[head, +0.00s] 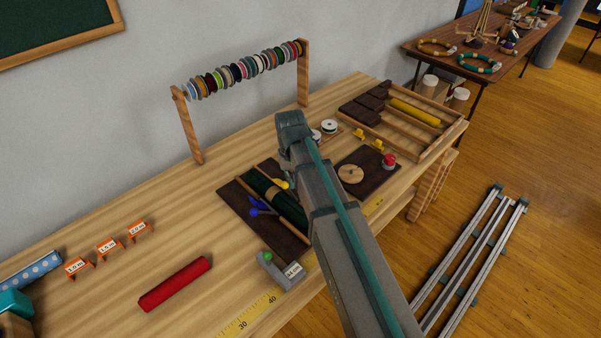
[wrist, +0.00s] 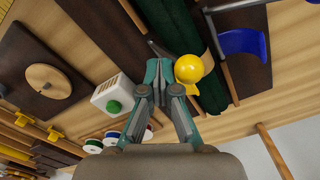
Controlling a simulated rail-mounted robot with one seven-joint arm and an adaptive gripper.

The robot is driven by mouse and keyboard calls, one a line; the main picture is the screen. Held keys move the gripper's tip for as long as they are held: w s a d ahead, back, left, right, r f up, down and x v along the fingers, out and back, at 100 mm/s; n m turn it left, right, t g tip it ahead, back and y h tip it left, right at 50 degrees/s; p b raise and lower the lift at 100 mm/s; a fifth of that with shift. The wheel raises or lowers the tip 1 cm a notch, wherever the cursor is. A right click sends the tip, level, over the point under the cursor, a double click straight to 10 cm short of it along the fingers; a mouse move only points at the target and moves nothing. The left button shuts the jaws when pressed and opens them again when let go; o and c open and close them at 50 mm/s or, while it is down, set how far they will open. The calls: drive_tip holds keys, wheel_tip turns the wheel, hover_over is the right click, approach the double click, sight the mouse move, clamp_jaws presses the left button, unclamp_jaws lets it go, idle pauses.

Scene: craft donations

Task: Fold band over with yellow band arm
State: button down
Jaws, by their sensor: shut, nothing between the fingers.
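A dark green roll (head: 272,196) lies on a dark brown board (head: 236,200) at the middle of the bench. A round yellow knob (head: 282,184) sits at the roll's side and shows large in the wrist view (wrist: 189,68). My gripper (wrist: 160,68) is shut and empty, its fingertips right beside the yellow knob; I cannot tell whether they touch it. The knob's arm is mostly hidden. A blue arm (head: 262,207) is at the roll too, and its curved blue part shows in the wrist view (wrist: 243,43). My arm hides the gripper in the head view.
A white box with a green button (wrist: 113,95) stands close to the gripper. A wooden disc (head: 351,174) lies on another dark board. A red roll (head: 175,284) and a grey block with a green button (head: 279,270) are towards the front. A spool rack (head: 192,128) stands behind.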

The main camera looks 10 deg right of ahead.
drive_tip(key=shift+r, duration=0.1)
wheel_tip(320, 180, up, 9)
drive_tip(key=p, duration=0.6)
idle(0.5)
